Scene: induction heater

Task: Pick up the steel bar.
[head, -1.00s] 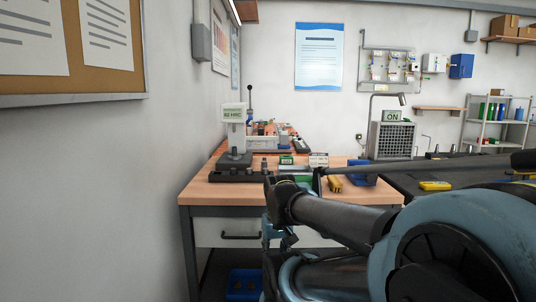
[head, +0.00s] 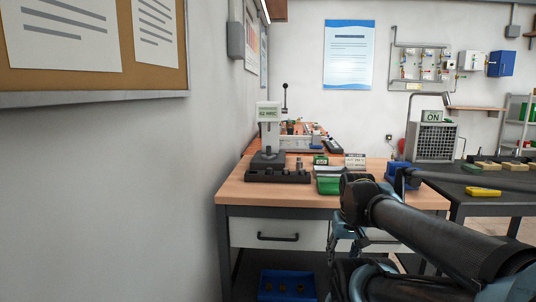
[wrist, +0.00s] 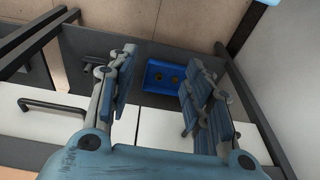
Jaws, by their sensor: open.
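I cannot pick out the steel bar with certainty. Small metal cylinders (head: 299,164) stand on a black block at the left of the wooden bench, too small to identify. In the wrist view, round dark pieces lie in a blue bin (wrist: 149,79), which also shows on the floor-level shelf in the head view (head: 263,286). My gripper (wrist: 160,65) is open and empty, its fingers apart with the blue bin seen beyond the gap. It points down in front of the bench drawer; in the head view my arm partly hides it.
The wooden bench (head: 238,189) carries a hardness tester (head: 268,135) reading HRC, a green bin (head: 328,182) and a blue bin (head: 400,173). A dark table (head: 459,194) with a yellow tool (head: 483,192) stands right. A wall (head: 120,200) closes the left side.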

